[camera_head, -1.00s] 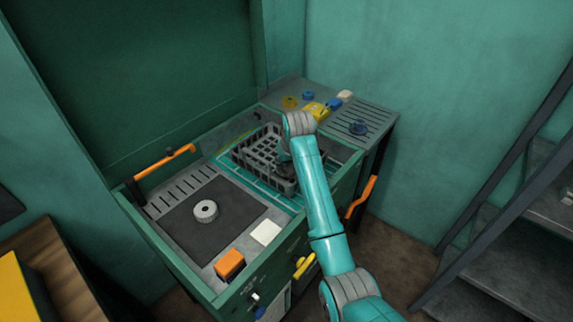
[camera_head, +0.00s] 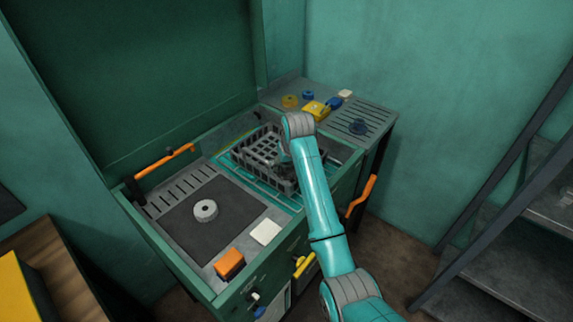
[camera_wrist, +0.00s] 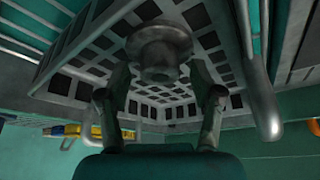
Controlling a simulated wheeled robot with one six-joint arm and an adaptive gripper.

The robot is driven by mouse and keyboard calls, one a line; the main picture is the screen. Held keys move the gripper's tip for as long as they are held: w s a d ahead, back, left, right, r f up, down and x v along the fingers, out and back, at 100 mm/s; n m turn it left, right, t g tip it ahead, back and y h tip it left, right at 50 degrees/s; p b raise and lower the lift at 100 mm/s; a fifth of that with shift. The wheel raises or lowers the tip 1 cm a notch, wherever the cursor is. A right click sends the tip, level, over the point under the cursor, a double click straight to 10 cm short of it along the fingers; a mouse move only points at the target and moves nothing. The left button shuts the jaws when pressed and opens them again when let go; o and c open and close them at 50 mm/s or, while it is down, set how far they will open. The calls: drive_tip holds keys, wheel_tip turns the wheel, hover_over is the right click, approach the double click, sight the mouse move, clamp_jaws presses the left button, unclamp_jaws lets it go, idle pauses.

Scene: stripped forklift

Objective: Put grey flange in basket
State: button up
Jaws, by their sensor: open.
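The grey flange (camera_wrist: 160,52), a round disc with a raised hub, shows between the fingertips of my gripper (camera_wrist: 162,75) in the wrist view. My gripper is open; whether a finger touches the flange is unclear. The grey grid-walled basket (camera_wrist: 75,52) surrounds them in that view. In the head view the basket (camera_head: 246,155) stands on the teal-lined right part of the bench. My gripper (camera_head: 284,168) reaches down into its right side. My arm hides part of the basket, and I cannot make out the flange there.
A grey ring (camera_head: 205,210) lies on the dark plate at left. An orange block (camera_head: 229,263) and white square (camera_head: 266,232) are at the front edge. Yellow (camera_head: 315,110) and blue (camera_head: 358,127) items sit on the back-right shelf. An orange handle (camera_head: 165,160) rises at left.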

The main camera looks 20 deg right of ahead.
drive_tip(key=v, duration=1.1)
drive_tip(key=shift+r, duration=0.25)
drive_tip(key=shift+s, duration=0.2)
